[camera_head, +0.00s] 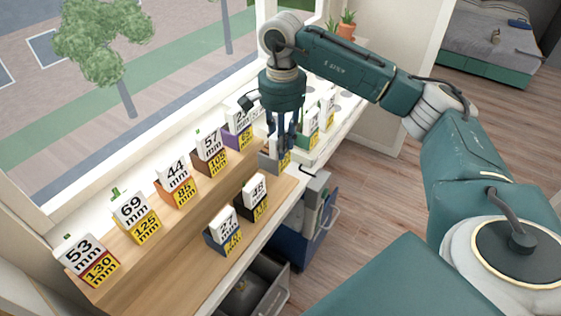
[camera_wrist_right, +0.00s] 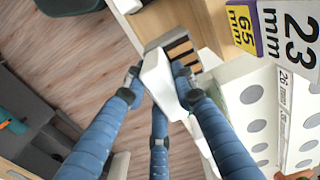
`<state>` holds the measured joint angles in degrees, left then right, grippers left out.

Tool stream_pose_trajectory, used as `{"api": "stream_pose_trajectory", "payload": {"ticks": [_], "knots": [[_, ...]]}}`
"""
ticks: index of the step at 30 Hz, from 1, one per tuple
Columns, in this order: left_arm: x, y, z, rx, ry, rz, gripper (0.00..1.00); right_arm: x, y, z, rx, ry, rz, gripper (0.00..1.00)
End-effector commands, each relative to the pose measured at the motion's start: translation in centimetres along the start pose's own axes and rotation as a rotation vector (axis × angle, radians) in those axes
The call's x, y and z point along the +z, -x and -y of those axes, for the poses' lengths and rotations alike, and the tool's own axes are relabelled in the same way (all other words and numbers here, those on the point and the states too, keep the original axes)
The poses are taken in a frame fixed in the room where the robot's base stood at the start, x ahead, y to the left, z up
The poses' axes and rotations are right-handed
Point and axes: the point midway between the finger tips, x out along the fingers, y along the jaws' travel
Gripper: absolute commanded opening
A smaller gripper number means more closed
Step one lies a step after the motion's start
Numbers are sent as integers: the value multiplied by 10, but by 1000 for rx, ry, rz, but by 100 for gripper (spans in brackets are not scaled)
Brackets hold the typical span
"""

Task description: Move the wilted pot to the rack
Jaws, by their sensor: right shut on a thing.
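My right gripper (camera_head: 283,142) points down over the front edge of the window shelf, its fingers closed around a grey pot (camera_head: 270,160) with a white card and yellow label. In the wrist view, the fingers of my right gripper (camera_wrist_right: 160,90) grip the white card part (camera_wrist_right: 160,78) of this pot. I cannot tell from the label whether it is the wilted one. A white rack with round holes (camera_wrist_right: 262,85) lies right of the gripper. It also shows in the head view (camera_head: 304,152), partly hidden by the gripper. My left gripper is not in view.
Several labelled pots stand on a wooden step along the window, such as the 53 mm one (camera_head: 92,262). Two more stand lower, marked 27 mm (camera_head: 225,230) and 48 mm (camera_head: 254,196).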

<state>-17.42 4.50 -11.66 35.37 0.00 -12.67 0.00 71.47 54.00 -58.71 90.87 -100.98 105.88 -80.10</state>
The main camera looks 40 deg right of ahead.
Motion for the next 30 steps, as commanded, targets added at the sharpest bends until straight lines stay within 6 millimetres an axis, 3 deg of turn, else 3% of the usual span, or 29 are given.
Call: {"api": "stream_pose_trajectory", "payload": {"ticks": [2,5,17,27,28,30], "knots": [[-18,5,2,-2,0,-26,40,0,-12,-1,0,0,1,0],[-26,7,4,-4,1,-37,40,0,-23,0,-3,0,0,0],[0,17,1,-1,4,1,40,0,-68,0,-2,0,1,0],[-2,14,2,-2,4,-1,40,0,-74,1,-4,1,0,0],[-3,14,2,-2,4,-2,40,0,-74,0,-2,1,1,30],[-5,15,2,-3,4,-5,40,0,-73,0,-2,1,1,43]]}}
